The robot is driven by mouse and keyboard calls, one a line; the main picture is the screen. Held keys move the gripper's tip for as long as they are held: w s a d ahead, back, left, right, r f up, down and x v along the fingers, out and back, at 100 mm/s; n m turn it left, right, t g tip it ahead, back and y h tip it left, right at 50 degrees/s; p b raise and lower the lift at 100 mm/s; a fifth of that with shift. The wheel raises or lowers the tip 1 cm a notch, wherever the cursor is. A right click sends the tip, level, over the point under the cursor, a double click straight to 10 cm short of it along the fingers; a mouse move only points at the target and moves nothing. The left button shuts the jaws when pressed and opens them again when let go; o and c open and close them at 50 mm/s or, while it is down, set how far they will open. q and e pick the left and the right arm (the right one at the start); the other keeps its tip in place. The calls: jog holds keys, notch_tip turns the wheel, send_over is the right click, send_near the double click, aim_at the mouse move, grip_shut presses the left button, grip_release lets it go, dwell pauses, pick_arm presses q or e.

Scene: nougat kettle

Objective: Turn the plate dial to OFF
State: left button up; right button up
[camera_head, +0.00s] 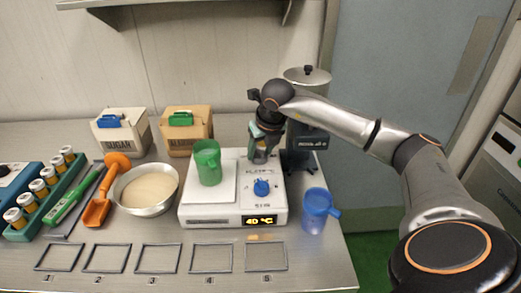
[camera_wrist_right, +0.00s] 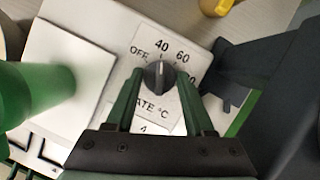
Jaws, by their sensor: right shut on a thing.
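The plate dial (camera_wrist_right: 160,76) is a black knob with a white pointer line on the white hot plate unit (camera_head: 200,221). In the right wrist view, the labels OFF, 40 and 60 show around it, and the pointer points towards 40. My right gripper (camera_wrist_right: 159,82) is shut on the dial, with one green finger on each side. In the head view, my right gripper (camera_head: 262,156) comes down on the unit's back right and hides the dial. The lit display (camera_head: 260,221) reads 40 °C. My left gripper is not in view.
A green beaker (camera_head: 208,163) stands on the heating plate. A blue knob (camera_head: 262,187) sits in front of my right gripper. A blue jug (camera_head: 316,211) is to the right, a bowl (camera_head: 146,208) to the left. A dark stand with a metal pot (camera_head: 307,76) is behind.

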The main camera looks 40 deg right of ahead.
grip_shut()
jog(key=shift+d+n+y+b, duration=0.1)
jog(key=shift+n+y+b, duration=0.35)
jog(key=shift+n, duration=0.55)
jog(key=shift+n+y, duration=0.45)
jog(key=shift+n, duration=0.85)
jog(key=o, duration=0.8)
grip_release()
jog(key=v, duration=1.2)
jog(key=shift+s+r, duration=0.15)
jog(key=shift+r, duration=0.15)
